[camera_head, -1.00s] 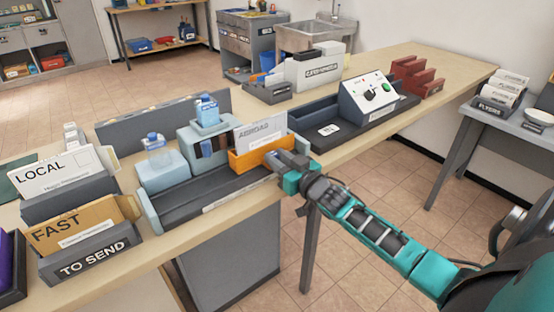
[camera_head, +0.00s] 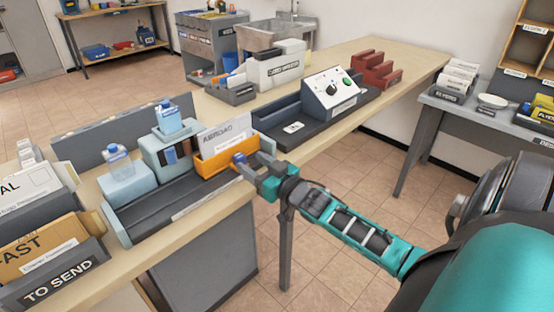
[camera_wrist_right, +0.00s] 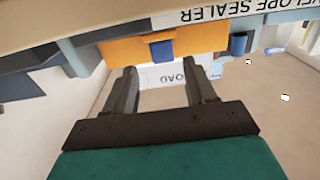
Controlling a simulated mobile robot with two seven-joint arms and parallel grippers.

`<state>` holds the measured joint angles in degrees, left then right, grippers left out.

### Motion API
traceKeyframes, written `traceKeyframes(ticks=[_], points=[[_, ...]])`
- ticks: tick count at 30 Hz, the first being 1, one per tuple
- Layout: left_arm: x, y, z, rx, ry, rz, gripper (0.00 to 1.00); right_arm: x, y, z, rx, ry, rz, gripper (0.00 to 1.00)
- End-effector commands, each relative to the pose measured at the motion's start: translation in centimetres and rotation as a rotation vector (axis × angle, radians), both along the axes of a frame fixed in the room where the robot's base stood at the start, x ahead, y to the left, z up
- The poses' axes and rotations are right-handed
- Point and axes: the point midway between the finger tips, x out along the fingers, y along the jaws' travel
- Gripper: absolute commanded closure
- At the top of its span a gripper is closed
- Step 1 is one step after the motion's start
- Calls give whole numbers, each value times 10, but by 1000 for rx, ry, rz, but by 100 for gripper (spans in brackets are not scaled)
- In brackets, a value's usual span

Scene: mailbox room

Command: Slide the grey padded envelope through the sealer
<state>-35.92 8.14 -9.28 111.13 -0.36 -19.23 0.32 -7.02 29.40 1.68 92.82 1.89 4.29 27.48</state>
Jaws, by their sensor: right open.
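The grey padded envelope (camera_head: 226,136), marked ABROAD, stands upright in an orange carriage (camera_head: 214,164) at the right part of the envelope sealer (camera_head: 165,207). The sealer has a dark track, and a pale blue housing (camera_head: 157,152) to the left of the carriage. My right gripper (camera_head: 249,166) is at the carriage's front right side, open and empty. In the right wrist view, the gripper's (camera_wrist_right: 161,75) two fingers point at the orange carriage (camera_wrist_right: 125,50). One blue tab (camera_wrist_right: 163,50) lies just beyond and between the fingertips. My left gripper is out of view.
A grey machine with a sloped control panel (camera_head: 331,87) stands right of the sealer, with red racks (camera_head: 375,72) beyond. The TO SEND tray (camera_head: 55,275) holds a FAST envelope at front left. A side table (camera_head: 435,101) stands at right. Bare counter (camera_head: 400,58) shows at the back.

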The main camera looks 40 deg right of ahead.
Motion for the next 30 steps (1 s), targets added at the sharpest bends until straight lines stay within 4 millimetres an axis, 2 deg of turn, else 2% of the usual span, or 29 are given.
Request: traceKeyframes(ticks=[1, 9, 15, 21, 30], points=[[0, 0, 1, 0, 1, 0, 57, -11, 0, -1, 1, 4, 0, 45], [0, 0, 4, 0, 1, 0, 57, -61, -2, -1, 0, 4, -1, 45], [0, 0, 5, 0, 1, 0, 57, -86, -3, 0, 0, 1, -1, 45], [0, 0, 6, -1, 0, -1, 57, -95, -4, 1, -1, -2, -2, 45], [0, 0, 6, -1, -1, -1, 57, -96, -4, 1, -1, -2, -2, 45]])
